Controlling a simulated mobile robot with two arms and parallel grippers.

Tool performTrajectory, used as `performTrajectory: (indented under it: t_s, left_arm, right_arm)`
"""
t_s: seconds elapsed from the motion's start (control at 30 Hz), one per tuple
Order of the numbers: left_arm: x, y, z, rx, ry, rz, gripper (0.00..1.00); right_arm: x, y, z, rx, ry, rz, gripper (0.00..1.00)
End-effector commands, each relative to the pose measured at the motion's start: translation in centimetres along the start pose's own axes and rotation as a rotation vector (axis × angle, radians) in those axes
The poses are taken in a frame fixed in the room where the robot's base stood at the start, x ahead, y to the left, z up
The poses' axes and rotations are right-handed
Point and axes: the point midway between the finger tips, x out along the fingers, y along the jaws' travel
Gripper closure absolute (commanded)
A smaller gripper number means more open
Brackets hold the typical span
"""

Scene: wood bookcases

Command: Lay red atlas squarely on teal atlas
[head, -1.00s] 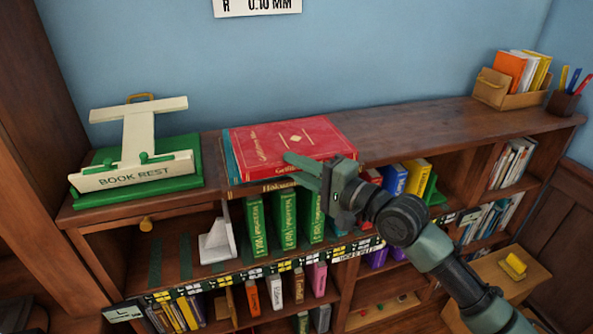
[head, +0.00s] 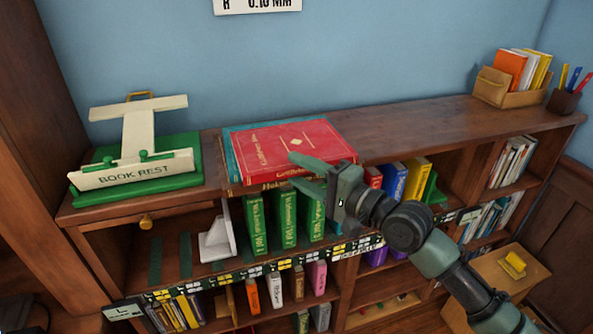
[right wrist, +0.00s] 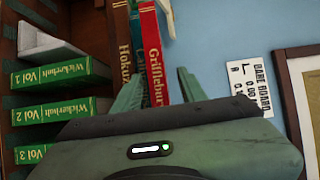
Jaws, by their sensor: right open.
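The red atlas (head: 290,142) lies flat on the shelf top, over the teal atlas (head: 230,163). A strip of teal shows along its left and back edges. A brown-spined book (head: 262,187) lies underneath. In the right wrist view the red spine (right wrist: 155,55), teal spine (right wrist: 136,45) and brown spine (right wrist: 122,45) run side by side. My right gripper (head: 302,172) is open at the front of the stack, its upper finger by the red cover's front edge and its lower finger below. In the right wrist view its fingertips (right wrist: 160,75) are apart. My left gripper is out of view.
A book rest (head: 135,165) stands on green at the left. Green volumes (head: 285,218) and a white bookend (head: 216,240) stand on the shelf below. A box of books (head: 510,85) and a pen cup (head: 563,100) stand far right. The top between is clear.

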Motion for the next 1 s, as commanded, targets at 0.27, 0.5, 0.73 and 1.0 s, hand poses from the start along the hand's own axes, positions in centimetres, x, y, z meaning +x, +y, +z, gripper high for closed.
performTrajectory:
  t_s: [0.27, 0.5, 0.73, 1.0]
  left_arm:
    - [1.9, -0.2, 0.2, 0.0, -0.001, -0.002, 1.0]
    - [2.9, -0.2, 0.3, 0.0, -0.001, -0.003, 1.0]
    - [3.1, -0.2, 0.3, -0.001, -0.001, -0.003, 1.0]
    - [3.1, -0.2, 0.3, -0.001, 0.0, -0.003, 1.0]
  right_arm:
    - [-6.0, 0.6, -0.1, -0.003, 0.002, 0.004, 0.58]
    - [-9.8, 0.4, 0.0, -0.002, 0.001, 0.004, 0.58]
    - [-10.8, 0.1, 0.1, -0.001, -0.001, 0.002, 0.58]
    - [-10.5, 2.0, -2.0, -0.023, 0.047, 0.02, 0.58]
